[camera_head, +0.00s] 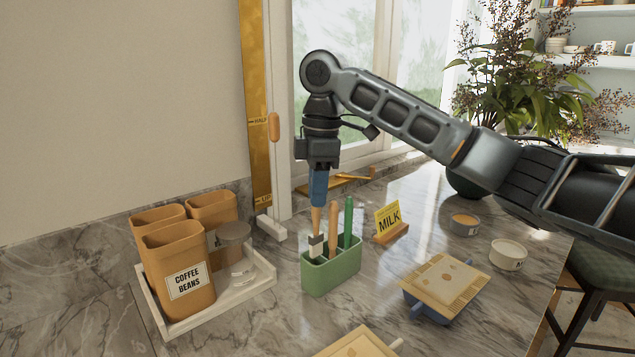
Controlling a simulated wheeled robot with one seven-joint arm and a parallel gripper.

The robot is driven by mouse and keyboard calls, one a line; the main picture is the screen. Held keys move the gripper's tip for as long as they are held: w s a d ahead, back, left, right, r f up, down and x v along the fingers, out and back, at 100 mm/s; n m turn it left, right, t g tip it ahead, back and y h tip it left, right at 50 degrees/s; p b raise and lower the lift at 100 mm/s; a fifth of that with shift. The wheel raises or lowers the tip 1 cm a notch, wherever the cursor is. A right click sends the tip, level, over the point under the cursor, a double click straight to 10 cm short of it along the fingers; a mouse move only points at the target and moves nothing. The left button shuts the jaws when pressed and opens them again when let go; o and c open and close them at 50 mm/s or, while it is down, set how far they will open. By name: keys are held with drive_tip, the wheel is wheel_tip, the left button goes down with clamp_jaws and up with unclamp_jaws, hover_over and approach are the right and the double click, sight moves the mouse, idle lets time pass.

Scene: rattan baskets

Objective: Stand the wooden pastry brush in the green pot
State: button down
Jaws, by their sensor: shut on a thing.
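The green pot (332,278) is a rectangular holder standing on the marble counter. A wooden-handled utensil and a green-handled one (348,215) stand upright in it, toward its middle and right. My gripper (318,201), with blue fingers, points straight down above the pot's left part. It is shut on the wooden pastry brush (316,220) by its handle. The brush hangs upright, with its grey ferrule and pale bristles lowest, at the left end of the pot's opening. I cannot tell how far the bristles are inside the pot, or whether they touch it.
A white tray (204,315) with brown canisters (180,292) and a glass jar (235,262) stands left. A yellow MILK sign (388,221), a wooden-topped blue dish (445,282) and small round tins (508,255) stand right. A window frame is behind.

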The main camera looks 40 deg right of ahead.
sight(318, 217)
drive_tip(key=shift+f+b, duration=1.3)
drive_tip(key=shift+f, duration=2.2)
drive_tip(key=c, duration=1)
unclamp_jaws()
drive_tip(key=shift+o, duration=0.2)
drive_tip(key=shift+s+d+r, duration=0.1)
drive_tip(key=shift+r, duration=1.85)
drive_tip(key=shift+d+r, duration=0.1)
drive_tip(key=shift+r, duration=1.85)
